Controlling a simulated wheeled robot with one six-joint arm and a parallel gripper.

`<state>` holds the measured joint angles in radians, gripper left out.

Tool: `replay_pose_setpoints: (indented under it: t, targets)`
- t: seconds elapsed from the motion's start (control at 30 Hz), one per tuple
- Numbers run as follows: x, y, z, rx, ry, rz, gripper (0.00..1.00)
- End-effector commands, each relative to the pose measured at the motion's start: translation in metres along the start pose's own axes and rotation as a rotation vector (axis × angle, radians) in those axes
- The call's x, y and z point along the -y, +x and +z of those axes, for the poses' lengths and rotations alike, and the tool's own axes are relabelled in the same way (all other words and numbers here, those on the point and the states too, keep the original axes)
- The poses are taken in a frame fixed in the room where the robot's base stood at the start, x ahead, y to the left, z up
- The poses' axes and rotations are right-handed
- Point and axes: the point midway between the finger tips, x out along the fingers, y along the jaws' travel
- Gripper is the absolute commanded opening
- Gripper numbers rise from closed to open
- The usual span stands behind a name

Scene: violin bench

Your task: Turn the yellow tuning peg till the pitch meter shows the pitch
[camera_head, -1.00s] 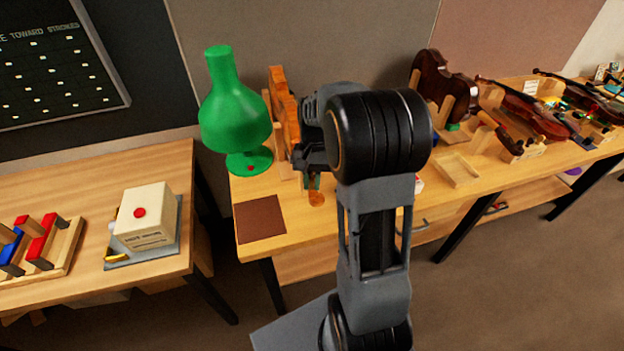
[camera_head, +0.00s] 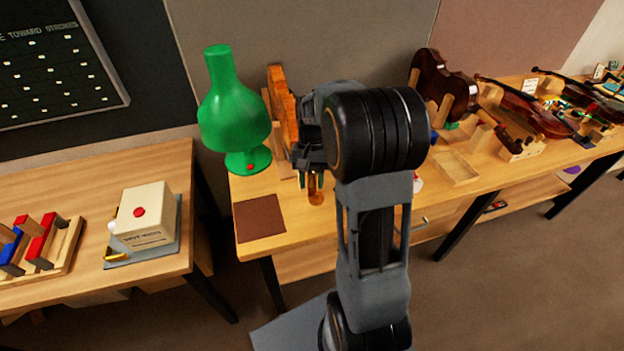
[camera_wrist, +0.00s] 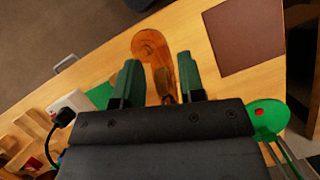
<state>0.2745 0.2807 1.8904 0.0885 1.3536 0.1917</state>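The orange-brown violin (camera_head: 281,100) stands beside the green lamp, mostly behind my arm in the head view. Its scroll shows below my gripper, and in the wrist view the scroll (camera_wrist: 150,45) lies just beyond the fingertips. My gripper (camera_wrist: 159,80) has its two green-padded fingers apart, one on each side of the pegbox. A brown peg-like piece (camera_wrist: 166,83) shows between the fingers, nearer the right one; I cannot tell whether they touch. I cannot pick out a yellow peg. No pitch reading is visible.
The green lamp (camera_head: 233,115) stands close left of the violin. A dark brown mat (camera_head: 259,218) lies on the bench front. A white item (camera_wrist: 72,104) with a black knob-like part lies near my gripper in the wrist view. Other violins (camera_head: 527,112) stand farther right.

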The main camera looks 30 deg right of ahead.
Motion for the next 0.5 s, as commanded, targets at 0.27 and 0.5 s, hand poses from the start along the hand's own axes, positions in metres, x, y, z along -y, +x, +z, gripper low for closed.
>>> replay_pose_setpoints:
  t: [0.27,0.5]
  targets:
    - [0.000,-0.013,-0.001,-0.002,0.000,-0.001,0.37]
    - [0.000,-0.059,-0.001,-0.005,0.001,-0.001,0.37]
